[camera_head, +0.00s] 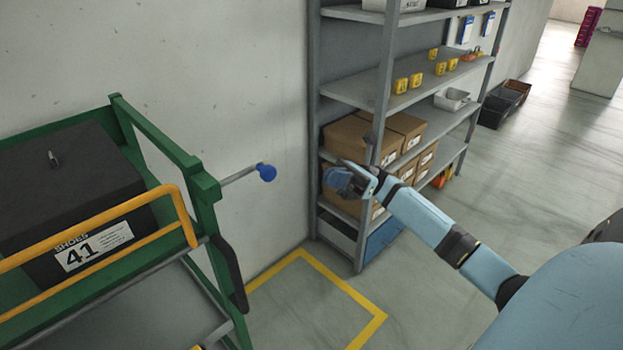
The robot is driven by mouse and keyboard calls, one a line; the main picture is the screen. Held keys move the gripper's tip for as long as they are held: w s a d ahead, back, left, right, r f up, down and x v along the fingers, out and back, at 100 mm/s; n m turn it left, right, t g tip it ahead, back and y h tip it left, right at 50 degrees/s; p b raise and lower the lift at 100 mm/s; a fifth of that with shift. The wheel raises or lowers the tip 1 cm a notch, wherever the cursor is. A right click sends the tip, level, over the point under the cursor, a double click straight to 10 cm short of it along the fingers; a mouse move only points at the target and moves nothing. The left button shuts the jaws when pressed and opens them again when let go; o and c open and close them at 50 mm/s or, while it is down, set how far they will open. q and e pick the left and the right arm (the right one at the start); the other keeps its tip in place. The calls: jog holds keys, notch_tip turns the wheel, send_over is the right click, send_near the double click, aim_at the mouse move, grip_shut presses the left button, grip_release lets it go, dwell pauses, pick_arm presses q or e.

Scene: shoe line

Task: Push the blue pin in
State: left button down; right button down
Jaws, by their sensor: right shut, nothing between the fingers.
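The blue pin (266,172) has a round blue head on a grey rod. The rod sticks out to the right from the corner post of the green rack (204,190). My right gripper (341,165) is shut and empty. In the picture it is to the right of the pin's head, with a clear gap between them, and it shows in front of the grey shelf. My left gripper is not in view.
A dark box labelled SHOES 41 (60,190) sits on the green rack behind a yellow bar (100,222). A grey shelf (386,70) with cardboard boxes (360,138) stands behind my right gripper. Yellow tape (345,285) marks bare floor between rack and shelf.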

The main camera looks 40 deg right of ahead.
aim_at(275, 175)
jog(key=p+x, duration=0.4)
jog(key=x, duration=0.9)
jog(key=shift+p, duration=0.4)
jog(key=a+b, duration=0.4)
jog(key=a, duration=0.1)
jog(key=shift+s+a, duration=0.25)
jog(key=shift+f, duration=0.1)
